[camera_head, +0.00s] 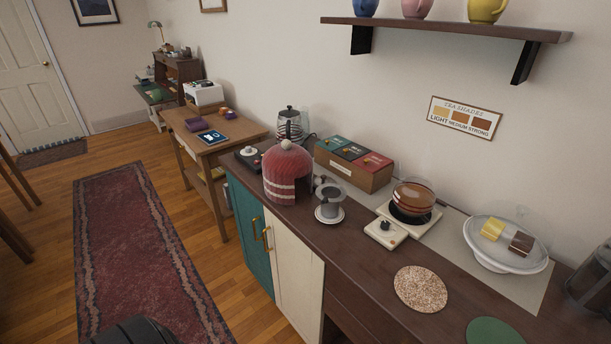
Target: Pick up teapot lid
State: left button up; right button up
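A round glass pot with amber-brown contents (413,197) sits on a dark round plate on a pale base, on the dark wooden counter (375,277). I cannot make out for sure which piece is the teapot lid. A small pale round piece (249,150) lies on a dark device at the counter's far end. A red knitted cover with a pale pompom (288,178) stands beside it, and whether a teapot is under it cannot be seen. A glass-and-metal kettle (290,122) stands behind the cover. Neither of my grippers is in view.
A small cup with a strainer on a saucer (329,205), a tea box (353,166), a cake stand (505,246), a speckled round mat (421,289) and a green disc (494,332) crowd the counter. A shelf (450,30) overhangs it. A rug (135,245) covers open floor at left.

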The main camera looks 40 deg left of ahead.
aim_at(319, 181)
jog(key=u, duration=1.05)
